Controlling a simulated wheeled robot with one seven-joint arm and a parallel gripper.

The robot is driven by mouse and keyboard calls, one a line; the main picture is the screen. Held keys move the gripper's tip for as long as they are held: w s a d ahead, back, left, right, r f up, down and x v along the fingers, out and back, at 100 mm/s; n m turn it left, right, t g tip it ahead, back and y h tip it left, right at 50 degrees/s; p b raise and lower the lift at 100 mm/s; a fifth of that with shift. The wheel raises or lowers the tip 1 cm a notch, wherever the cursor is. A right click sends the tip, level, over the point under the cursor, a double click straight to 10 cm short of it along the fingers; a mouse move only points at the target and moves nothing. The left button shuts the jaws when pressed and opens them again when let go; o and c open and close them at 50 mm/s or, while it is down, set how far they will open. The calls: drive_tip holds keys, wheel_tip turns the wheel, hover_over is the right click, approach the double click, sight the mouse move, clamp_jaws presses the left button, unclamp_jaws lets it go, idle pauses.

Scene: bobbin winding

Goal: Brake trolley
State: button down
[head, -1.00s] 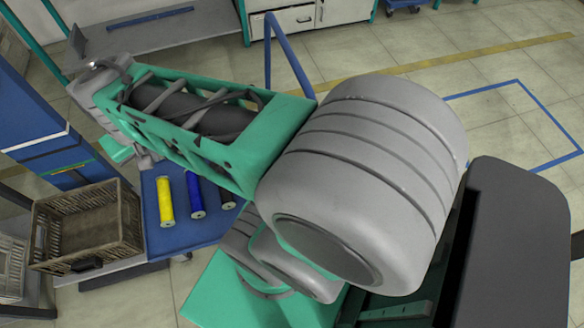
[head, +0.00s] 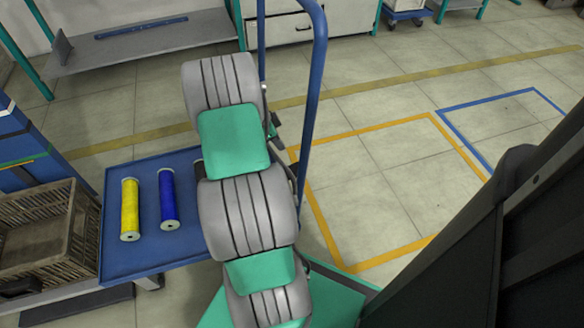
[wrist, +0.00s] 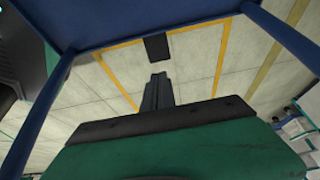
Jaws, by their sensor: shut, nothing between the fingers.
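The blue trolley (head: 178,252) stands left of centre in the head view, with its tall blue handle (head: 315,100) rising behind my arm. In the wrist view its blue frame (wrist: 160,31) crosses the top, with bars slanting down both sides. A small dark pad (wrist: 157,47) shows just below that frame; it may be a brake pedal, but I cannot tell. My gripper (wrist: 158,77) is shut and empty, its tips pointing toward the pad, apparently with a gap. My arm hides the gripper and part of the trolley in the head view.
An orange floor outline (head: 365,131) encloses clear floor right of the handle. A grey bench (head: 150,42) stands behind.

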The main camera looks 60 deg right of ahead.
sight(296, 169)
drive_tip(key=shift+f, duration=0.15)
drive_tip(key=b+x, duration=0.3)
drive_tip(key=x, duration=0.4)
drive_tip(key=b+x, duration=0.3)
drive_tip(key=x, duration=0.3)
drive_tip(key=shift+w+a+f, duration=0.1)
drive_tip(key=shift+f, duration=0.4)
drive_tip(key=shift+r, duration=0.1)
